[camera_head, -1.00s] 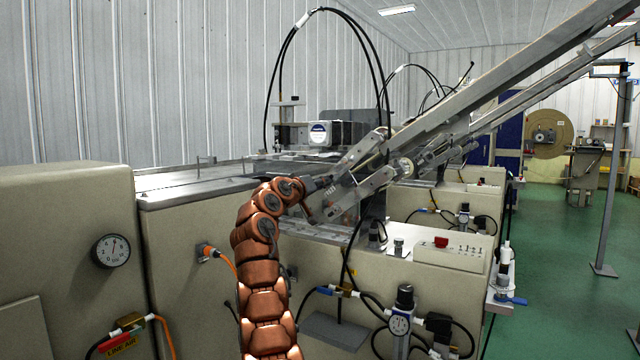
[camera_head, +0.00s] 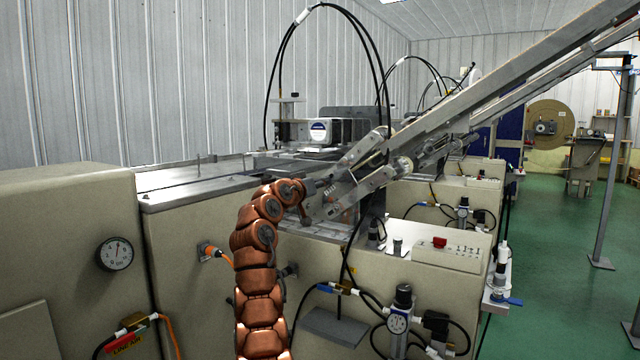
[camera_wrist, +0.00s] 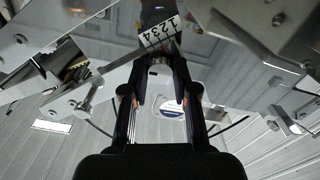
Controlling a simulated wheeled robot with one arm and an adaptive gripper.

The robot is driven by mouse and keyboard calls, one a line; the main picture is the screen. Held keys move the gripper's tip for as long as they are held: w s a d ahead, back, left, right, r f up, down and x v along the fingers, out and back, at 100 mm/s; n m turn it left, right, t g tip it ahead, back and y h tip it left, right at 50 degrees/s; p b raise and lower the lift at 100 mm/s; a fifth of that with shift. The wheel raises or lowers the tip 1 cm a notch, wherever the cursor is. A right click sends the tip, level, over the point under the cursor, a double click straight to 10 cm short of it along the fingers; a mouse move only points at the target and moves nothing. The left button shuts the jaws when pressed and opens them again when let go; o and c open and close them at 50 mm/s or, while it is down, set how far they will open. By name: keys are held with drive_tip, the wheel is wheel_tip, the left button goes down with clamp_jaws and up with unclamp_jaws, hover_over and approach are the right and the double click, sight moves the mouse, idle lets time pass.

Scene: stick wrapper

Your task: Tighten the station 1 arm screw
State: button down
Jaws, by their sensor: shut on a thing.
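The station 1 arm (camera_head: 362,187) is a grey metal linkage at the end of a long beam that slopes down from the upper right. A plate marked 1 2 3 4 (camera_wrist: 159,33) sits on it, just beyond my fingertips in the wrist view. My gripper (camera_wrist: 160,72) reaches the arm's lower end from the left and is shut on a small part, which I take to be the arm screw (camera_wrist: 158,61). The screw is mostly hidden between the dark fingers. In the head view the fingertips are too small to make out.
The beige station cabinet (camera_head: 205,290) stands below, with a pressure regulator (camera_head: 402,296) and a control box with a red button (camera_head: 439,243). Black cables (camera_head: 275,75) loop above the arm. Metal plates of the linkage crowd both sides of my fingers. Green floor (camera_head: 560,290) is open at the right.

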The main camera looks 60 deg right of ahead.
drive_tip(key=c, duration=0.9)
unclamp_jaws()
drive_tip(key=a, duration=1.2)
drive_tip(key=shift+s, duration=0.25)
idle(0.8)
